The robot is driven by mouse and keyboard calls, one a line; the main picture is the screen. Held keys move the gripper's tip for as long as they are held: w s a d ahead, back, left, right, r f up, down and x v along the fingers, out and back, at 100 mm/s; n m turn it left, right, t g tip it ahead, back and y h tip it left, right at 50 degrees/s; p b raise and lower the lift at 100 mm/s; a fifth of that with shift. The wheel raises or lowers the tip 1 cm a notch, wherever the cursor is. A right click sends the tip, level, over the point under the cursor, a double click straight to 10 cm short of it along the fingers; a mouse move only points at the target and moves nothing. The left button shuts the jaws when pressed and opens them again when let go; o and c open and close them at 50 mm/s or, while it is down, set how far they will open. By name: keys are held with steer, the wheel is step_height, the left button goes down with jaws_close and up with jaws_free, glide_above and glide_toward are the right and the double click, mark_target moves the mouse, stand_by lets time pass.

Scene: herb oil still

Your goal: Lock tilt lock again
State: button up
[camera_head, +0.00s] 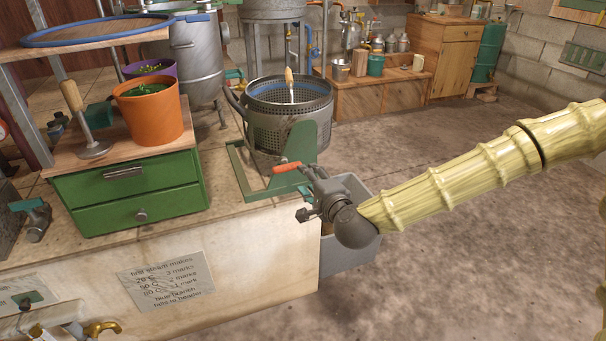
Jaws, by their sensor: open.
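A perforated metal basket (290,107) sits in a green tilting stand (246,180) on the counter's right end, with its opening facing up. A lever with a red-orange grip (287,167), which looks like the tilt lock, sticks out to the left at the stand's front right. My gripper (306,200) is open beside the lever, just below and right of it. No object shows between its fingers. Whether a finger touches the lever I cannot tell, and my gripper hides the lever's right end.
A grey bin (354,187) stands below the counter's right end, partly behind my wrist. An orange pot (148,110) stands on a green drawer unit (128,190) to the left. A wooden-handled tool (289,78) stands in the basket. The floor on the right is clear.

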steer(key=shift+v, duration=0.95)
steer(key=s+a+f+n+g, duration=0.15)
steer(key=s+f, duration=0.25)
steer(key=f, duration=0.4)
steer(key=s+f+n+g, duration=0.2)
steer(key=s+f+g, duration=0.1)
steer(key=f, duration=0.4)
steer(key=s+d+f+n+g+h, duration=0.1)
steer(key=s+d+f+n+g, duration=0.3)
steer(key=s+f, duration=0.7)
steer(key=s+d+f+n+g+h, duration=0.2)
steer(key=s+d+f+n+g, duration=0.15)
steer(key=s+f, duration=0.8)
steer(key=s+d+f+n+g+h, duration=0.2)
steer(key=s+d+f+n+g, duration=0.15)
steer(key=s+d, duration=0.75)
step_height(320, 180, up, 25)
steer(key=p, duration=2.6)
steer(key=shift+s+a+r, duration=0.2)
steer(key=shift+s+a, duration=0.1)
steer(key=shift+a, duration=0.1)
steer(key=shift+t, duration=0.25)
